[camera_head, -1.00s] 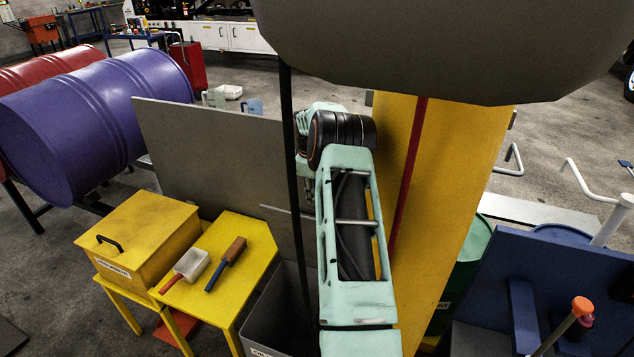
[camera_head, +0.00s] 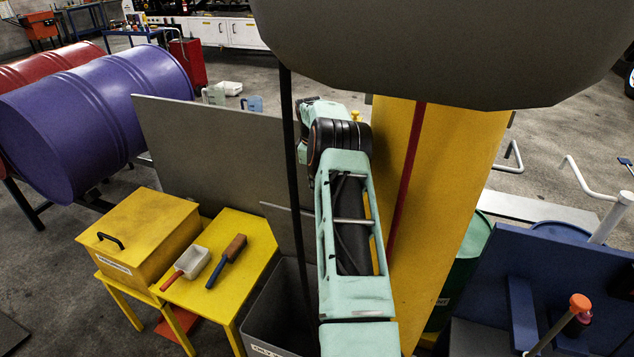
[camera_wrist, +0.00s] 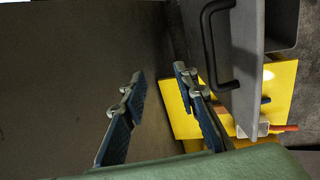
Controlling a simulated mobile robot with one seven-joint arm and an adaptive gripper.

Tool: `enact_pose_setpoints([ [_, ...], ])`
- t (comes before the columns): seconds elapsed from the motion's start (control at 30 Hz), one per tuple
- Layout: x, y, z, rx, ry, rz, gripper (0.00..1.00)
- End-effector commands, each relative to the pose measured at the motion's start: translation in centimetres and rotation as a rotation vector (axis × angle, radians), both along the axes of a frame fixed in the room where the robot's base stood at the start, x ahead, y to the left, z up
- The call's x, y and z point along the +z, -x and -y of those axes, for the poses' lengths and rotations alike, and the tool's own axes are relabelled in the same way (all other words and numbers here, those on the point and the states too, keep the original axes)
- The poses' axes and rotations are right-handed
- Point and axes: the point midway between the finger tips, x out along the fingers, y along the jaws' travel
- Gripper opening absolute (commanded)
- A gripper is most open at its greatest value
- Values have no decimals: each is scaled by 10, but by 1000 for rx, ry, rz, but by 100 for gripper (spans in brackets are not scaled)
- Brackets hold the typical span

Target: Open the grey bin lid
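The grey bin (camera_head: 262,338) stands low in the head view, left of my arm, with a label on its front and its dark inside showing. A grey panel (camera_head: 284,228), apparently its lid, stands upright at the bin's back. In the wrist view, the grey lid (camera_wrist: 243,75) is at upper right with a black bar handle (camera_wrist: 209,50) on its face. My gripper (camera_wrist: 159,74) has its two fingers apart with nothing between them, left of the handle and not touching it. In the head view my arm hides the gripper.
A yellow table (camera_head: 250,238) left of the bin bears a scoop (camera_head: 190,262) and a brush (camera_head: 230,255), beside a yellow lidded box (camera_head: 140,230). A tall grey board (camera_head: 210,150) stands behind. A yellow post (camera_head: 450,180) is close on my arm's right.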

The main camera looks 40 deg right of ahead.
Motion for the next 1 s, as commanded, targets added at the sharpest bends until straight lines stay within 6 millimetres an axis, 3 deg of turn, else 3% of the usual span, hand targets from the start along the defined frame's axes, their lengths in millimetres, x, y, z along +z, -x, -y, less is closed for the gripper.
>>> enact_pose_setpoints([
  [0.17, 17, 1, -2, 0, 1, 2, 27],
  [0.6, 101, 10, -17, 0, 2, 2, 27],
  [0.8, 116, 12, -19, 0, 1, 1, 27],
  [1.0, 118, 13, -19, 0, 0, 0, 27],
])
